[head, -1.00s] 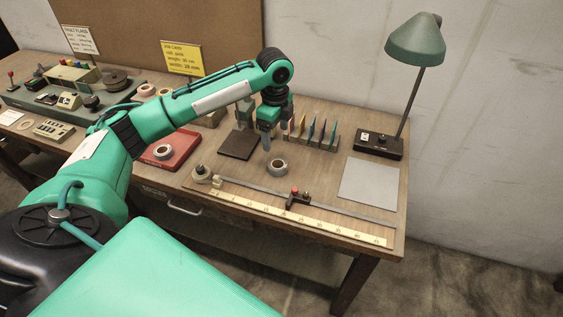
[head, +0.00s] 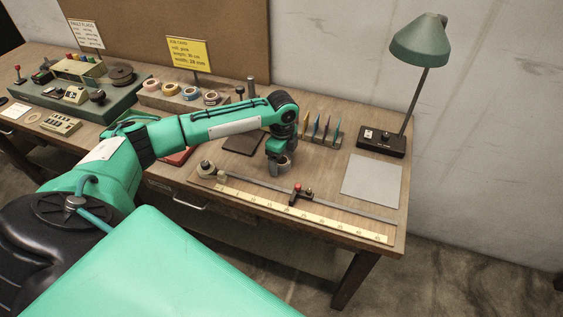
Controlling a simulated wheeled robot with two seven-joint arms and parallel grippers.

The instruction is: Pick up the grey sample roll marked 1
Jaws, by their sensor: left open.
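A grey roll (head: 284,168) lies on the table behind the ruler, partly hidden by my gripper. Its number cannot be read here. My left gripper (head: 279,162) points down over this roll, with its fingers low around or just beside it. The gripper is open; whether a finger touches the roll cannot be told. My right gripper is not in view.
A long yellow ruler (head: 305,214) with a metal bar and slider lies in front of the roll. A dark square pad (head: 243,143) and a rack of coloured cards (head: 322,131) stand behind. A grey sheet (head: 372,181) and a lamp (head: 420,45) are right. My arm mostly covers a red tray (head: 178,157).

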